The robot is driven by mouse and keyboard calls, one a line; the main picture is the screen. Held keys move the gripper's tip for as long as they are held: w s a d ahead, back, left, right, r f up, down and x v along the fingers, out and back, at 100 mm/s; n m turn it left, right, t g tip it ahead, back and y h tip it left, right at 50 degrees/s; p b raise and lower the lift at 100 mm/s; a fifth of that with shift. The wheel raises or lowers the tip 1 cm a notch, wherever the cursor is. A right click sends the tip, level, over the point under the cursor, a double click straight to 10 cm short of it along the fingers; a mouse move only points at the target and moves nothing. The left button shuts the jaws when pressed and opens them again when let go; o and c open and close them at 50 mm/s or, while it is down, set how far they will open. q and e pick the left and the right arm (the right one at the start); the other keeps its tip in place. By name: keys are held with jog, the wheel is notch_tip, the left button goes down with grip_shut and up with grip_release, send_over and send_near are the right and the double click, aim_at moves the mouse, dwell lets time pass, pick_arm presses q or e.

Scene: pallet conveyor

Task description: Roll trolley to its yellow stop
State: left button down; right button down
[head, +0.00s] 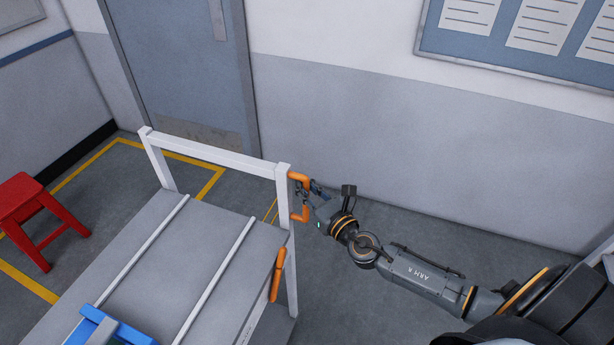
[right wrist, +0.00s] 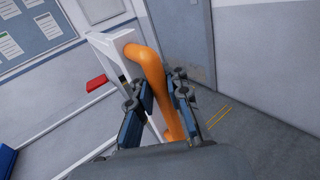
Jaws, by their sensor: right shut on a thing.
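The trolley (head: 178,252) has a grey deck with two pale rails and a white upright frame (head: 215,155). Two orange handles are on its right side. My right gripper (head: 304,192) is shut on the upper orange handle (head: 300,214). In the right wrist view the fingers (right wrist: 160,108) stand on both sides of this orange handle (right wrist: 150,68). The lower orange handle (head: 277,275) is free. A yellow floor line (head: 271,211) shows just behind the frame; I cannot tell whether it is the stop. My left gripper is not in view.
A yellow floor outline (head: 212,183) lies left of and behind the trolley. A red stool (head: 28,205) stands at the left. A blue object (head: 98,328) is on the deck's near end. A grey door (head: 180,70) and wall close off the back. Floor right of the trolley is clear.

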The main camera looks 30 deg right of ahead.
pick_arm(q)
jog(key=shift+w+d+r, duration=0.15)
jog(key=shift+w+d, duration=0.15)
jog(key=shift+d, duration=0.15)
pick_arm(e)
jog(key=shift+s+a+f, duration=0.25)
jog(key=shift+s+f, duration=0.1)
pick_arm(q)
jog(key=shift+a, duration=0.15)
pick_arm(e)
jog(key=c, duration=1.5)
grip_release()
jog(key=shift+s, duration=0.1)
jog(key=shift+o, duration=0.9)
jog(key=shift+s+r, duration=0.15)
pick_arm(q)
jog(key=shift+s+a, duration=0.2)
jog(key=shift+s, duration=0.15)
pick_arm(e)
jog(key=s+d, duration=0.1)
jog(key=s, duration=1.1)
jog(key=shift+d+r, duration=0.2)
jog(key=shift+f, duration=0.1)
